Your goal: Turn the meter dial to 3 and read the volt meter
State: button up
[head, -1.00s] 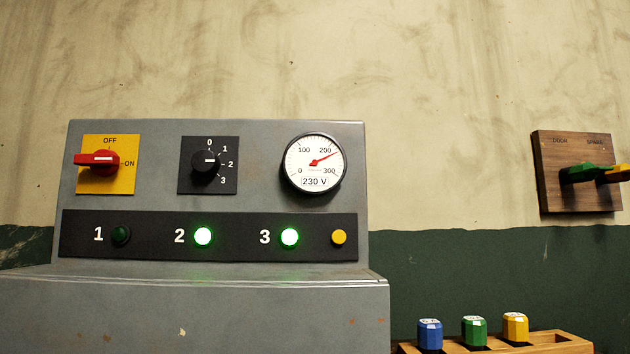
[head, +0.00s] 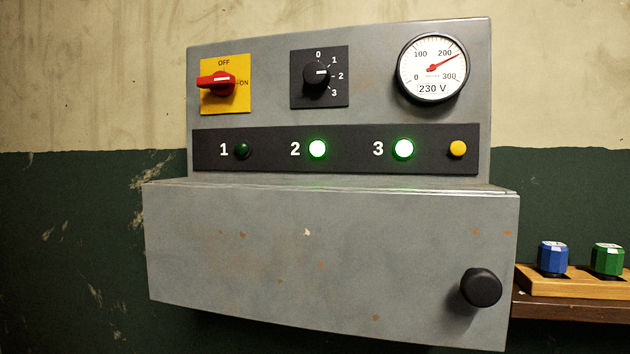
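The meter dial (head: 316,74) is a black knob on a dark square plate marked 0, 1, 2 and 3. Its white mark points right, roughly at 2. The round white volt meter (head: 432,69) is at its right, with a red needle between 200 and 300. The label on its face reads 230 V. Both sit on the upper panel of a grey cabinet (head: 330,250). My gripper is not in view.
A red switch handle (head: 216,84) on a yellow plate points left. Below, lamp 1 (head: 243,151) is dark; lamp 2 (head: 317,149) and lamp 3 (head: 403,149) glow green. A yellow button (head: 458,149) and a black cabinet knob (head: 481,288) show. Blue (head: 553,259) and green (head: 607,259) blocks stand at right.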

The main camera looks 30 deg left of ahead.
aim_at(316, 74)
jog(key=k+l+u, duration=0.1)
jog(key=u, duration=0.65)
